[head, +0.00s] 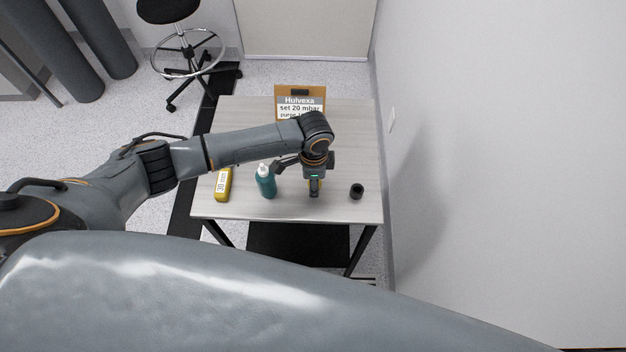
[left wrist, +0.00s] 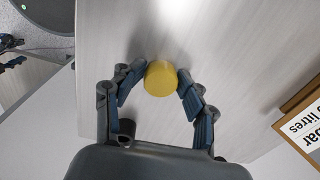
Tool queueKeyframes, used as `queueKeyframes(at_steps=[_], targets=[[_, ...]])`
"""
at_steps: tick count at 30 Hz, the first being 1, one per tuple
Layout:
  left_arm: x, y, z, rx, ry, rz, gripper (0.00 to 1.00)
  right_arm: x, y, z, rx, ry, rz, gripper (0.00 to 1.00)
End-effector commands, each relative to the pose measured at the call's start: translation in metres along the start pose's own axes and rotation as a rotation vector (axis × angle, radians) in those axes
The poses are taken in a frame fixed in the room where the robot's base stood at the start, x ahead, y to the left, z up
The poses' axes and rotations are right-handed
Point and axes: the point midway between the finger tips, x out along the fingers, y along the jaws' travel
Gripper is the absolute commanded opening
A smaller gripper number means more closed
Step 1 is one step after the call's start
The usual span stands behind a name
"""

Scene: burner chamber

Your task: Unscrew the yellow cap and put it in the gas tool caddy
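The yellow cap (left wrist: 161,78) shows in the left wrist view as a round yellow piece between the two fingertips of my left gripper (left wrist: 160,72). The fingers appear to touch it on both sides. In the head view my left gripper (head: 315,186) points down over the front middle of the table, with a little yellow showing at its fingers. What is under the cap is hidden, and I cannot tell whether it sits on something. I cannot pick out the gas tool caddy for certain. My right gripper is not in view.
On the table (head: 345,130) stand a teal bottle (head: 266,184) with a white top, left of the gripper, and a yellow labelled container (head: 223,184) farther left. A small black cylinder (head: 357,191) is to the right. A sign (head: 300,101) stands behind. A wall (head: 500,150) borders the right side.

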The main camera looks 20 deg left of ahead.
Motion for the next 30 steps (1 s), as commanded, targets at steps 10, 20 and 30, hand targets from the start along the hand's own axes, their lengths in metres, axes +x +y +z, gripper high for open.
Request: queueKeyframes(at_steps=[10,20,30], targets=[[0.007,0.007,0.003,0.003,-0.009,0.016,0.6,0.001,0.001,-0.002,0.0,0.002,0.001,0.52],[0.005,0.006,0.002,0.003,-0.009,0.015,0.6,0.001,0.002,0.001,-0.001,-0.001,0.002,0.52],[-0.042,0.003,0.001,0.004,-0.004,0.009,0.6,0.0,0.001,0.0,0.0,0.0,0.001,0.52]])
